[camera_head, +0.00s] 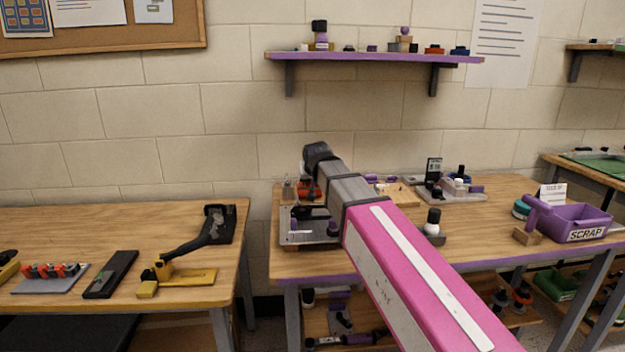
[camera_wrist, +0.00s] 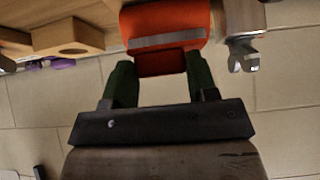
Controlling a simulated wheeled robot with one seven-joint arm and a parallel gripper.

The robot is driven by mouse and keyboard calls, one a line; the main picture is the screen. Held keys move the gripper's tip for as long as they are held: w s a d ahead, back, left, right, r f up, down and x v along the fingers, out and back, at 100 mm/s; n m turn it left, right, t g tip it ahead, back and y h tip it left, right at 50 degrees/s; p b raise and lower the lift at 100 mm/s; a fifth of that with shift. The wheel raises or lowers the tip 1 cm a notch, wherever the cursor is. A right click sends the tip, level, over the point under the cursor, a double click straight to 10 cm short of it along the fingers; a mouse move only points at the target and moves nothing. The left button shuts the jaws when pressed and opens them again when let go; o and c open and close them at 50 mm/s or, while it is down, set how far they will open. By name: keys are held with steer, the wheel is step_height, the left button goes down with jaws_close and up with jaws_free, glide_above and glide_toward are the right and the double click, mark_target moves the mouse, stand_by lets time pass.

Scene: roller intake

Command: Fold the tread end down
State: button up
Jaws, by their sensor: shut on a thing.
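The orange-red tread (camera_wrist: 165,22) shows at the top of the wrist view, with a grey band across it. Its narrower end hangs between the two dark green fingers of my gripper (camera_wrist: 160,68), which is shut on it. In the head view a bit of the orange-red tread (camera_head: 309,189) shows beneath my wrist, above a grey base plate (camera_head: 296,238) on the middle table. My arm hides most of the fixture there and my fingers. How far the tread end is folded cannot be told.
A wooden block with a round notch (camera_wrist: 72,36) and a metal clip (camera_wrist: 243,54) flank the tread in the wrist view. A black-topped bottle (camera_head: 432,222) stands right of my arm. A purple scrap bin (camera_head: 570,222) is further right. The middle table's front right is clear.

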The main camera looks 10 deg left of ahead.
stand_by(0.3)
steer(key=o, duration=0.9)
steer(key=shift+o, duration=0.2)
steer(key=v, duration=1)
steer(key=shift+s+r, duration=0.25)
steer(key=shift+s, duration=0.05)
steer(key=shift+d, duration=0.1)
